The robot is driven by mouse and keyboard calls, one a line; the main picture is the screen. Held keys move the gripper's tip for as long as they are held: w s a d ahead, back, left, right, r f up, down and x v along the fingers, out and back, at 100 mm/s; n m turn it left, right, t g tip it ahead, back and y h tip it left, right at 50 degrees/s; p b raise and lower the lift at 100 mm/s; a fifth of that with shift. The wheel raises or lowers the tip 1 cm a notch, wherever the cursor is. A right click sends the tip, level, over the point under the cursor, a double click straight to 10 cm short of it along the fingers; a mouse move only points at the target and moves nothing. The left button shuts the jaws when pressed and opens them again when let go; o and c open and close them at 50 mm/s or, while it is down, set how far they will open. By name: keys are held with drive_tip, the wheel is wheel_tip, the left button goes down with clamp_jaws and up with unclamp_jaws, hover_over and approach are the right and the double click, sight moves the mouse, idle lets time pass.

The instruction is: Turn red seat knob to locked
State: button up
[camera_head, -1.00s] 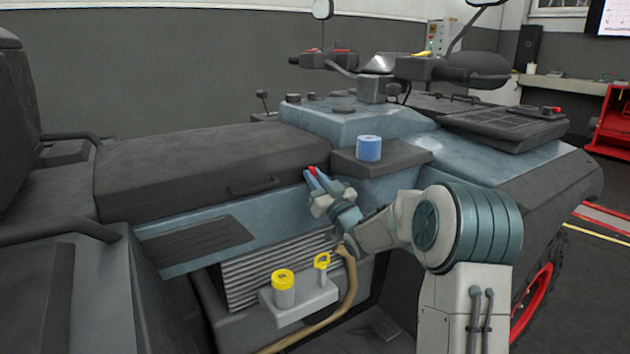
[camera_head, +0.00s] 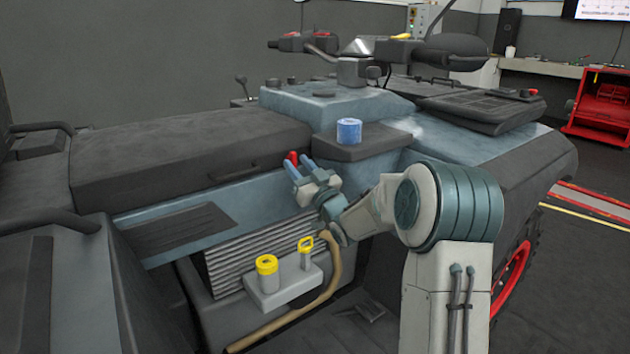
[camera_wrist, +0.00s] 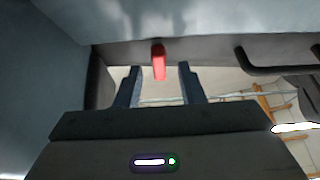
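The red seat knob (camera_head: 291,158) sticks out from the vehicle's side, just under the edge of the dark seat (camera_head: 190,150). In the wrist view the knob (camera_wrist: 158,62) looks like a narrow red bar with its long side nearly upright. My gripper (camera_head: 295,164) is open in front of the knob. In the wrist view its two blue-grey fingers (camera_wrist: 159,80) stand on either side of the knob's lower end, with a gap on both sides. Whether the fingertips reach the knob in depth is hard to tell.
A blue roll (camera_head: 349,131) stands on a dark ledge right of the knob. Below are a yellow-capped container (camera_head: 266,265), a yellow-ringed handle (camera_head: 306,245) and a tan hose (camera_head: 330,285). A black seat handle (camera_wrist: 275,62) is right of the knob in the wrist view.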

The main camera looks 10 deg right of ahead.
drive_tip(key=v, duration=1.2)
drive_tip(key=shift+s+p, duration=0.2)
drive_tip(key=shift+p, duration=0.25)
drive_tip(key=shift+r, duration=0.2)
drive_tip(key=s+r+m+g+h+p, duration=0.35)
drive_tip(key=r+g+h+p, duration=0.45)
drive_tip(key=p, duration=0.6)
drive_tip(key=s+a+r+g+p, duration=0.1)
drive_tip(key=s+r+g+p, duration=0.2)
drive_tip(key=s, duration=0.6)
drive_tip(key=s+a+r+m+g+p, duration=0.1)
drive_tip(key=s+a+r+g+p, duration=0.1)
drive_tip(key=s+p, duration=0.4)
drive_tip(key=s+a+r+g+p, duration=0.2)
drive_tip(key=s+r+g+p, duration=0.3)
drive_tip(key=s, duration=0.7)
drive_tip(key=shift+s+r+h, duration=0.2)
drive_tip(key=shift+s+h, duration=0.1)
drive_tip(key=shift+h, duration=0.1)
drive_tip(key=shift+m, duration=0.25)
